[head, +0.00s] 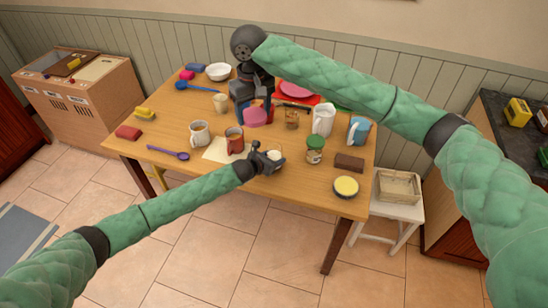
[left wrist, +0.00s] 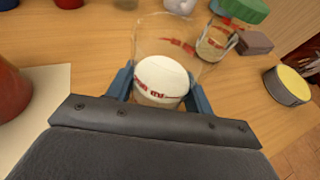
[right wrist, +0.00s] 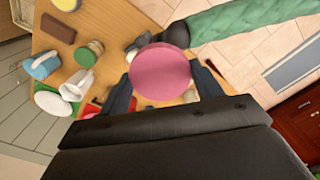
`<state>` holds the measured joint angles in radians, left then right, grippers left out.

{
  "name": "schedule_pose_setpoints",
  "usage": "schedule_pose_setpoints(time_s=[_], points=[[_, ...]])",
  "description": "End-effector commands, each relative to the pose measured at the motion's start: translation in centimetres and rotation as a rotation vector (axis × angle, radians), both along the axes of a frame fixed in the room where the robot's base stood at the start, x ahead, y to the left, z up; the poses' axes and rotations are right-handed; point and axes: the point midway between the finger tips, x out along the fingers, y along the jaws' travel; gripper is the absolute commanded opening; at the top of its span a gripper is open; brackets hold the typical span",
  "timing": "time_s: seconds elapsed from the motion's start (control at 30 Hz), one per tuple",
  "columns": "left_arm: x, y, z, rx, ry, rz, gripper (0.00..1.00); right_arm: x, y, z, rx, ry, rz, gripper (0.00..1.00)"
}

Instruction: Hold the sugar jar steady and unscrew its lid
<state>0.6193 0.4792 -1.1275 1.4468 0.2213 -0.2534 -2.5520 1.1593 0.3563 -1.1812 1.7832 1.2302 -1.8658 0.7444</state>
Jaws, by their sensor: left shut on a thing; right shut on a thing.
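The sugar jar (head: 276,155) is clear glass with white contents and red lettering. In the left wrist view the jar (left wrist: 161,78) stands between the blue fingers of my left gripper (left wrist: 160,92), which is shut on it; no lid shows on it. My left gripper (head: 268,160) is near the table's front middle. A round pink lid (head: 256,117) is held by my right gripper (head: 254,107), apart from the jar and farther back over the table. In the right wrist view the pink lid (right wrist: 160,72) fills the space between the fingers of my right gripper (right wrist: 163,85).
A red mug (head: 234,142) and a white mug (head: 199,134) stand left of the jar. A green-lidded jar (head: 314,150), a brown block (head: 349,162) and a yellow-topped round tin (head: 346,187) are to the right. The wooden table's (head: 135,150) front left has bare room.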

Motion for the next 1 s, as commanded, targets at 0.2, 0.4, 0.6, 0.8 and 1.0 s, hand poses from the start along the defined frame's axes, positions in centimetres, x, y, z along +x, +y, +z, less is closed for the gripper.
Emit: schedule_pose_setpoints(time_s=[0.2, 0.4, 0.6, 0.8, 1.0], points=[[0.0, 0.0, -0.1, 0.0, 0.0, 0.0, 0.73, 0.0, 0.0, 0.0, 0.0, 0.0, 0.0, 0.38], [0.0, 0.0, 0.0, 0.0, 0.0, 0.0, 0.73, 0.0, 0.0, 0.0, 0.0, 0.0, 0.0, 0.38], [-0.5, 0.5, 0.2, -0.001, -0.001, -0.001, 0.73, 0.0, 0.0, -0.4, 0.0, 0.0, 0.0, 0.38], [-2.4, 2.2, 1.1, 0.001, -0.001, -0.001, 0.73, 0.0, 0.0, -1.3, 0.0, 0.0, 0.0, 0.38], [-4.6, 4.0, 2.3, 0.001, -0.001, -0.001, 0.73, 0.0, 0.0, -2.2, 0.0, 0.0, 0.0, 0.38]])
